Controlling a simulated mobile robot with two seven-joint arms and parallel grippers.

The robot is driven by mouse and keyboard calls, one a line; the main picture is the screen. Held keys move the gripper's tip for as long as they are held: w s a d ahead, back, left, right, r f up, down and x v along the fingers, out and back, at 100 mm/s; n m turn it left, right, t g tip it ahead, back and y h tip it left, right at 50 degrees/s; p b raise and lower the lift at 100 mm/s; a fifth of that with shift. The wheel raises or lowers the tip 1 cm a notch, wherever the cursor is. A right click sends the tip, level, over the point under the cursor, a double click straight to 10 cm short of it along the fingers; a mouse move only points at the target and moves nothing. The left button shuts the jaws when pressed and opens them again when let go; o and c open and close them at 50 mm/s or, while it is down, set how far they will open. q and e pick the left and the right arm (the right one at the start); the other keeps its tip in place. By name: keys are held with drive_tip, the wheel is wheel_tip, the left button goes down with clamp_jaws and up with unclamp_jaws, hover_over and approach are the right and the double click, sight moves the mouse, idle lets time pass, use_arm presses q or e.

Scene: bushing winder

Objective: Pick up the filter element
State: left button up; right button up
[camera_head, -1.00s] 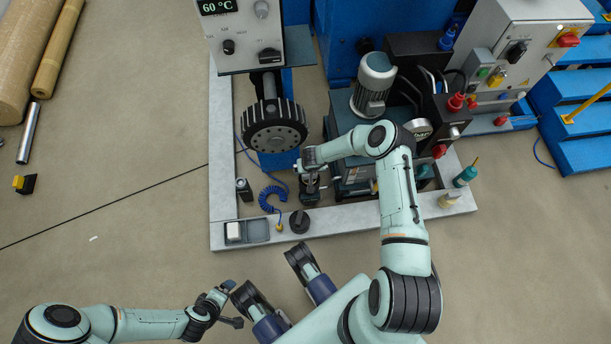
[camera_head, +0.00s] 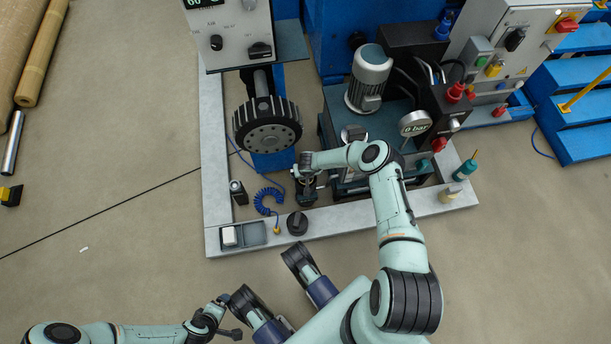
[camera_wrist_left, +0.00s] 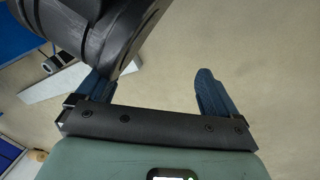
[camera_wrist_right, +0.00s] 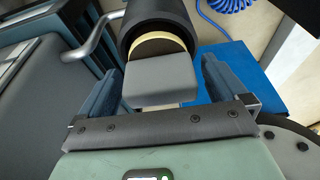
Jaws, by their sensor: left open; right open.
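In the right wrist view, a black cylindrical cup (camera_wrist_right: 158,15) holds a cream ring (camera_wrist_right: 158,46), which looks like the end of the filter element. A grey block (camera_wrist_right: 160,80) sits in front of the ring, between the fingers of my right gripper (camera_wrist_right: 162,72). That gripper is open, with a narrow gap on each side of the block. In the head view my right gripper (camera_head: 304,178) is over the dark cup, which it largely hides. My left gripper (camera_head: 222,308) is open and empty over bare floor, and the left wrist view shows its fingers (camera_wrist_left: 154,82) apart.
A black knob-like part (camera_head: 297,224), a grey tray (camera_head: 257,234) with a white block (camera_head: 229,236) and a blue coiled hose (camera_head: 263,201) lie near the frame's front edge. A toothed wheel (camera_head: 267,127), motor (camera_head: 370,75) and gauge (camera_head: 414,124) stand behind.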

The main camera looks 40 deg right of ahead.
drive_tip(key=c, duration=1.2)
drive_tip(key=shift+o, duration=0.2)
